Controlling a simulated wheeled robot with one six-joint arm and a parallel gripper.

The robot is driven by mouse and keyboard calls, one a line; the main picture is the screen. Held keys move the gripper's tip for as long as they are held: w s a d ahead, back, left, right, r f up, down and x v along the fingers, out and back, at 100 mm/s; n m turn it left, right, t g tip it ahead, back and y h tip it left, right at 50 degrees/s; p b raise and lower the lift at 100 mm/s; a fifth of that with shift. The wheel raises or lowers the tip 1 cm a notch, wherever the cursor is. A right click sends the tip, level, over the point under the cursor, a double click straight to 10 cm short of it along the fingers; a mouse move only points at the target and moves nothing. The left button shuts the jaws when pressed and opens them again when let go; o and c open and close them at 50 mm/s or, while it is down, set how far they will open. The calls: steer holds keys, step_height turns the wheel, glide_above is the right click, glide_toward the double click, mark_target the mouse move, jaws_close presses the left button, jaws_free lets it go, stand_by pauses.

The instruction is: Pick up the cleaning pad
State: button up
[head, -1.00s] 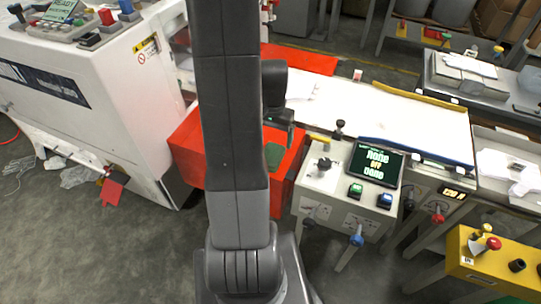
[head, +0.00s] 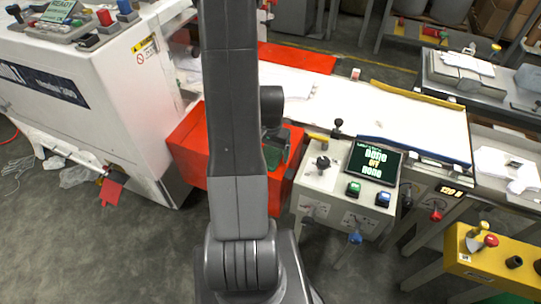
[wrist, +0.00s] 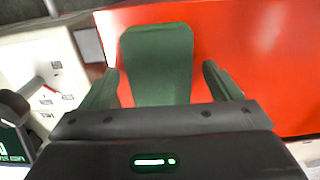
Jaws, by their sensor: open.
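The cleaning pad is a dark green flat piece (head: 271,157) on the red surface beside the white machine. It shows larger in the wrist view (wrist: 158,55), with its far end against the red surface. My gripper (wrist: 160,72) is open, one finger on each side of the pad, with gaps to both fingers near their tips. The near end of the pad is hidden behind the gripper body. In the head view my gripper (head: 279,135) is just above the pad, partly behind my arm.
A red bin-like surface (head: 189,145) surrounds the pad. A control box with a screen (head: 372,162) and knobs stands close on the right. The white machine (head: 90,90) stands on the left, and a white conveyor bed (head: 400,115) runs behind.

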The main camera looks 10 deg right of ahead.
mark_target(271, 153)
steer(key=shift+c, duration=0.5)
steer(key=c, duration=1.1)
steer(key=shift+o, duration=0.2)
steer(key=shift+r, duration=0.1)
step_height(271, 153, up, 10)
